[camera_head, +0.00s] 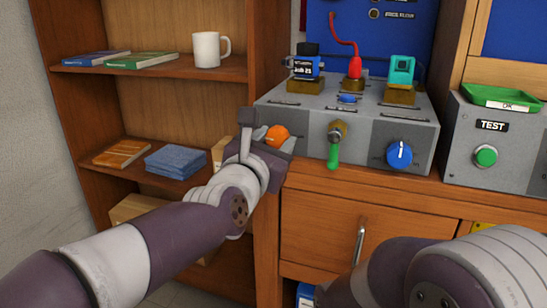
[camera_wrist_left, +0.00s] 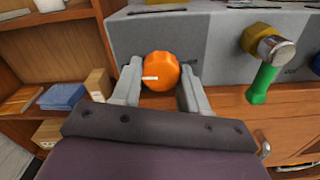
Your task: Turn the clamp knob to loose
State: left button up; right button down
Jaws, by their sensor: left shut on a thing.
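The orange knob (camera_head: 277,135) is on the left of the front face of the grey test bench (camera_head: 310,130). My left gripper (camera_head: 268,146) is shut on this knob, with one finger on each side of it, as the left wrist view shows. There, the orange knob (camera_wrist_left: 161,72) has a white mark that points left. The fingers partly cover the knob in the head view. The knob's labels are too small to read. My right arm enters at the lower right, but its gripper is out of view.
A valve with a green handle (camera_head: 332,155) hangs just right of the orange knob. A blue knob (camera_head: 399,154) is farther right. A grey test box with a green button (camera_head: 486,156) stands at the right. A wooden shelf with a mug (camera_head: 207,50) is at the left.

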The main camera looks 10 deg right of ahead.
pick_arm(q)
jog(key=shift+f+n+b, duration=0.15)
jog(key=shift+n+b, duration=0.2)
jog(key=shift+n, duration=0.05)
jog(key=o, duration=1.1)
jog(key=shift+c, duration=0.2)
jog(key=v, duration=1.2)
jog(key=shift+s+a, duration=0.2)
jog(key=shift+s, duration=0.1)
